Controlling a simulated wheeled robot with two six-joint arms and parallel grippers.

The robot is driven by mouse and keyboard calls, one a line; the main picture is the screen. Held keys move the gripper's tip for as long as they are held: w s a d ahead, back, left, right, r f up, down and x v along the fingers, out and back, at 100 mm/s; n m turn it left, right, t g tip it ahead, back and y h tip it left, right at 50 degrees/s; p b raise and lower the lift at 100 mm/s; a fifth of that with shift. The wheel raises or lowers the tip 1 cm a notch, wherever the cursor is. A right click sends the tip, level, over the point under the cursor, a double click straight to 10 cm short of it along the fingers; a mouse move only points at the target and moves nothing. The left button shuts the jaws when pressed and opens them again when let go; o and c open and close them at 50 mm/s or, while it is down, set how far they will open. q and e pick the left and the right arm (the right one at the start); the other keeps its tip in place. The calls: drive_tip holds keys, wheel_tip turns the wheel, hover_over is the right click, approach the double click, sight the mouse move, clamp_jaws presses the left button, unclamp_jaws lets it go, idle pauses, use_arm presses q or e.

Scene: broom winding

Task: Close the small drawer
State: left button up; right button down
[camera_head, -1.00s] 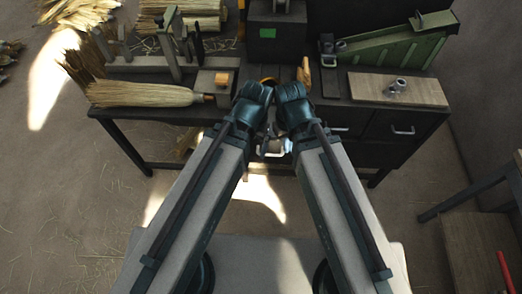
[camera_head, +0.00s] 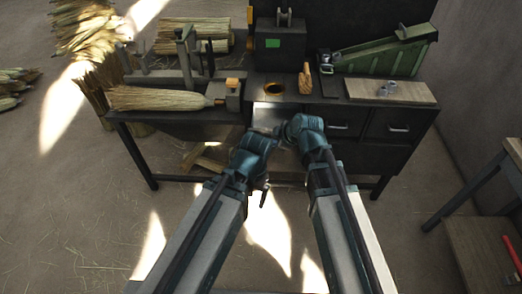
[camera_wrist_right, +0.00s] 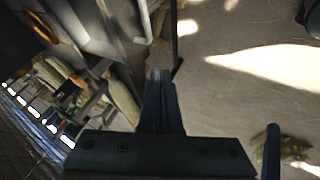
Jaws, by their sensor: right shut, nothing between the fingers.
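The small drawer (camera_head: 268,113) stands pulled out from the dark workbench in the head view, below the orange-rimmed hole. Its pale grey inside shows between my two wrists, and its front is partly hidden by them. My right gripper (camera_wrist_right: 159,76) is shut and empty in the right wrist view. A pale bar handle (camera_wrist_right: 146,22) shows just beyond its fingertips, apart from them in the picture. In the head view my right wrist hides most of that gripper. My left gripper (camera_head: 263,198) is low in front of the bench; its jaw opening is too small to judge.
Two shut drawers with handles, one at the middle (camera_head: 340,127) and one at the right (camera_head: 398,128), are beside the small drawer. A straw broom (camera_head: 160,99) lies on the bench's left. A green metal device (camera_head: 375,60) and wooden board (camera_head: 392,91) are at right. Floor in front is clear.

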drive_tip(key=w+a+f+b, duration=0.3)
drive_tip(key=w+f+b, duration=0.5)
drive_tip(key=w, duration=0.1)
drive_tip(key=shift+a, duration=0.35)
idle(0.4)
approach(265, 117)
drive_tip(key=w+a+f, duration=0.1)
drive_tip(key=w+a, duration=0.1)
drive_tip(key=w+a+f, duration=0.1)
drive_tip(key=w+f, duration=0.1)
drive_tip(key=shift+w+a+f, duration=0.1)
drive_tip(key=shift+w+a, duration=0.1)
drive_tip(key=shift+a, duration=0.2)
drive_tip(key=shift+w, duration=0.15)
